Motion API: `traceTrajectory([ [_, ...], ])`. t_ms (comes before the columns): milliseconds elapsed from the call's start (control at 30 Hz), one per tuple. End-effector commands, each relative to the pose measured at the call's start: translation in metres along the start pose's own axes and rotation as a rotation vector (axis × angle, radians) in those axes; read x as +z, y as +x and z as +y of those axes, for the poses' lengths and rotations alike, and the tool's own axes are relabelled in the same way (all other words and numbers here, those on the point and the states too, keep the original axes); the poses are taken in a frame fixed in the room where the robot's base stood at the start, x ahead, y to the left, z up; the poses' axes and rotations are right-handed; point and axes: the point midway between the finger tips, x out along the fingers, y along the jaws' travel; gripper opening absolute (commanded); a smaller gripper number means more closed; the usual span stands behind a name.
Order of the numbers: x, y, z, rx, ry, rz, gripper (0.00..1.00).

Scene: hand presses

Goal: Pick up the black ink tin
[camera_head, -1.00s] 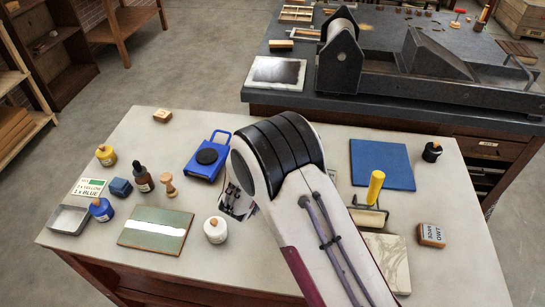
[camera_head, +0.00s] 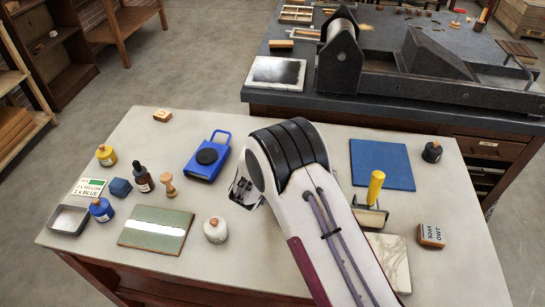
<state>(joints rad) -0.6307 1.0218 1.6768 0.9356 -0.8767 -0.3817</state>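The black ink tin (camera_head: 432,153) is a small round black pot with a light-coloured knob on top. It stands upright near the right back edge of the pale table, just right of the blue mat (camera_head: 382,165). My arm reaches in from the bottom and its thick joint covers the middle of the table. A small white and black part of my gripper's end (camera_head: 244,188) shows left of that joint, well to the left of the tin. The fingertips cannot be made out, and I cannot tell if they are open or shut.
A yellow-handled roller (camera_head: 374,188) and a marble slab (camera_head: 391,258) lie right of my arm. A lettered block (camera_head: 431,235) is near the right edge. White (camera_head: 215,230), blue (camera_head: 101,209) and yellow (camera_head: 106,155) pots stand left. The dark press table (camera_head: 400,95) is behind.

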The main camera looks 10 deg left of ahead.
Motion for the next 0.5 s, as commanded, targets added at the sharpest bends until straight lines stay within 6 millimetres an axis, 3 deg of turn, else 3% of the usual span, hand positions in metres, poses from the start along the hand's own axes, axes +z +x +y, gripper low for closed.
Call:
traceTrajectory([
  [367, 0.0002, -0.0003, 0.0000, 0.000, 0.000, 0.000, 0.57],
  [400, 0.0002, -0.0003, -0.0001, 0.000, 0.000, 0.000, 0.55],
  [500, 0.0002, -0.0004, -0.0001, 0.000, 0.000, 0.000, 0.29],
])
